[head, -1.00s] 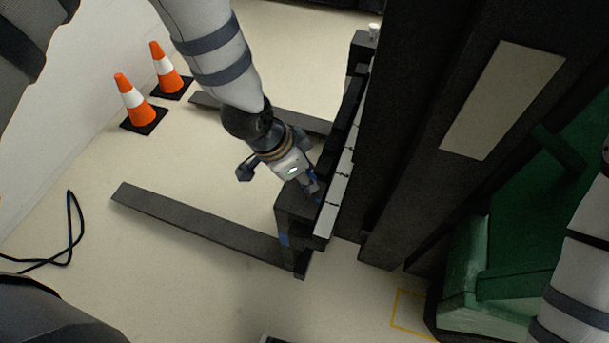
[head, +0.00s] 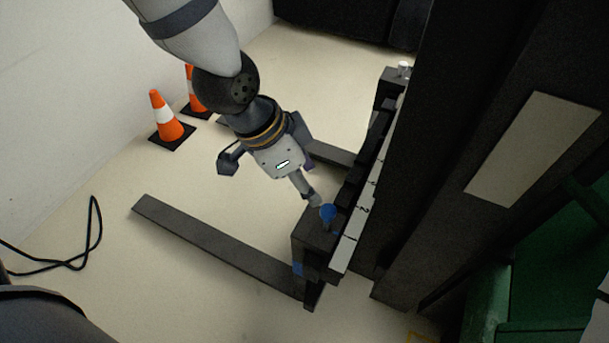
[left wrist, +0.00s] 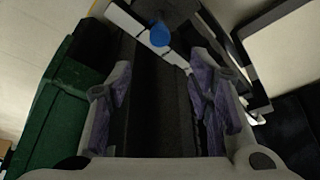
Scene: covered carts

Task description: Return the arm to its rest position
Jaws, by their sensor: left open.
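My left gripper (head: 270,182) is open and empty, its fingers spread wide, above and to the left of the near end of the dark slotted rack. A blue round-topped piece (head: 327,212) stands on that end of the rack, close to one fingertip but not between the fingers. In the left wrist view my left gripper (left wrist: 163,78) shows both purple-padded fingers apart, and the blue piece (left wrist: 159,34) lies beyond them. My right gripper is out of view.
The rack (head: 318,238) has long dark floor legs (head: 210,242) reaching left. Orange cones (head: 165,118) stand by the wall. A tall dark column (head: 440,150) and a green cart (head: 488,305) are on the right. A black cable (head: 75,262) lies on the floor at left.

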